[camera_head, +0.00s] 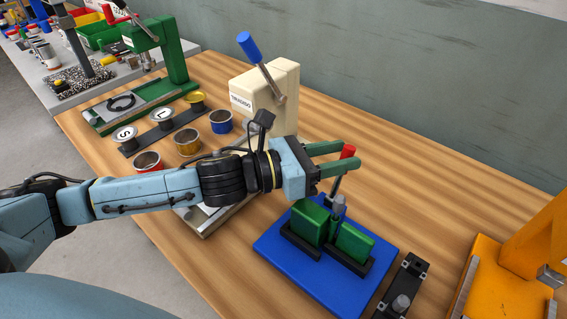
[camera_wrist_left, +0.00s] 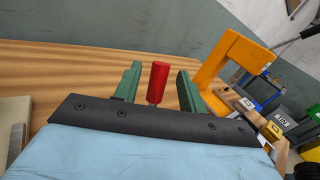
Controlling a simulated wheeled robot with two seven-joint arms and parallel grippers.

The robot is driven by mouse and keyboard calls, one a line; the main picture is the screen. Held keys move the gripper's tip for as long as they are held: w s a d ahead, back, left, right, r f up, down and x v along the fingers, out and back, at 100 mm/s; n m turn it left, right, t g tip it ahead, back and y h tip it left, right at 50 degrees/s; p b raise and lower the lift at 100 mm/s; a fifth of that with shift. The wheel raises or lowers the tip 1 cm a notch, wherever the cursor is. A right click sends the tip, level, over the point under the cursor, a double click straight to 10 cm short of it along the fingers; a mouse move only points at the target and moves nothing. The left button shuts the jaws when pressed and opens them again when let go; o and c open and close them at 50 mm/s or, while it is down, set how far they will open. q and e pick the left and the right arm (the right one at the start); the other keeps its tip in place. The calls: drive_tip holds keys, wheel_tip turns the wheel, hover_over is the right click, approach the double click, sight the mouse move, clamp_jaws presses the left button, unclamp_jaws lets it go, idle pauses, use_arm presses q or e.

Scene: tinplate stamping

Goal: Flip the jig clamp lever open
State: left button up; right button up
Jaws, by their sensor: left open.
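The jig clamp is a blue baseplate (camera_head: 291,243) with green blocks (camera_head: 310,222) in dark holders. Its lever has a red grip (camera_head: 348,151) on a thin metal rod and stands up, slightly tilted. My left gripper (camera_head: 340,158) is open, with its green fingers at the red grip. In the left wrist view the red grip (camera_wrist_left: 158,82) stands between the two fingers of my left gripper (camera_wrist_left: 157,88), with a gap on each side. Whether the grip lies fully within the finger depth is hard to tell. My right gripper is not in view.
A cream press (camera_head: 284,98) with a blue-handled lever stands behind my left arm. A green press (camera_head: 174,55) and several tins (camera_head: 188,141) are at the left. An orange press (camera_head: 489,262) and a small black fixture (camera_head: 403,288) are at the right. A grey wall runs behind.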

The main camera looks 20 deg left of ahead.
use_arm(q)
drive_tip(key=b+v, duration=0.2)
drive_tip(key=v, duration=0.9)
drive_tip(key=shift+s, duration=0.15)
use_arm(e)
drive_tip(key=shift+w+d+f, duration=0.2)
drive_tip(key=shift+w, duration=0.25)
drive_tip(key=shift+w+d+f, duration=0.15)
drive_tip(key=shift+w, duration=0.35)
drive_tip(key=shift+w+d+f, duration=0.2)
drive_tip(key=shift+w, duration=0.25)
use_arm(q)
drive_tip(key=shift+a, duration=0.15)
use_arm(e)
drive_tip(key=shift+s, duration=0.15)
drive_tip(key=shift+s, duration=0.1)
